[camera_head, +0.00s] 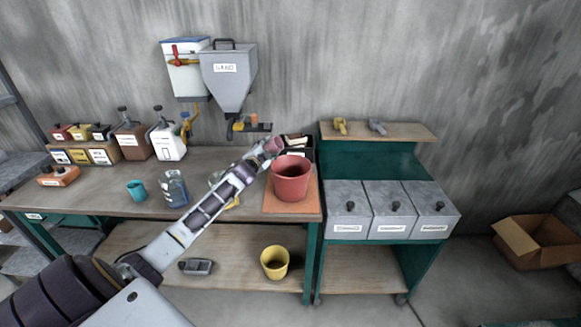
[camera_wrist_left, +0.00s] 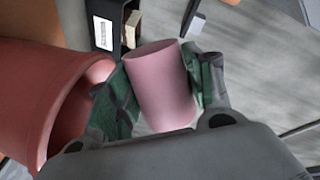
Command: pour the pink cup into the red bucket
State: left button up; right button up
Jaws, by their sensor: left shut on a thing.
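The red bucket (camera_head: 291,179) stands upright on an orange-brown board (camera_head: 281,207) at the right end of the workbench. My left gripper (camera_head: 262,156) reaches in from the lower left and is just left of and above the bucket. It is shut on the pink cup (camera_head: 273,146), which shows small behind the bucket's rim. In the left wrist view the pink cup (camera_wrist_left: 160,88) is tilted between the green-padded fingers, and the red bucket (camera_wrist_left: 42,95) is close on the left, apart from the cup. The cup's contents cannot be seen. My right gripper is not in view.
A teal cup (camera_head: 137,190) and a glass jar (camera_head: 174,188) stand on the bench to the left. A grey hopper (camera_head: 228,75) hangs on the wall. Lidded grey bins (camera_head: 391,210) stand to the right. A yellow bucket (camera_head: 274,262) is on the lower shelf.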

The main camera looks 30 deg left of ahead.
pick_arm(q)
jog(key=shift+d, duration=0.25)
jog(key=shift+a+f+m+b, duration=0.2)
jog(key=shift+a+m+b, duration=0.1)
jog(key=shift+m, duration=0.1)
jog(key=shift+d, duration=0.1)
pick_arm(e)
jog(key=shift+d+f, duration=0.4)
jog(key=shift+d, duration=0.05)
pick_arm(q)
jog(key=shift+d, duration=0.2)
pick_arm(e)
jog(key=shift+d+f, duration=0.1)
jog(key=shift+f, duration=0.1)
pick_arm(q)
jog(key=shift+b, duration=0.3)
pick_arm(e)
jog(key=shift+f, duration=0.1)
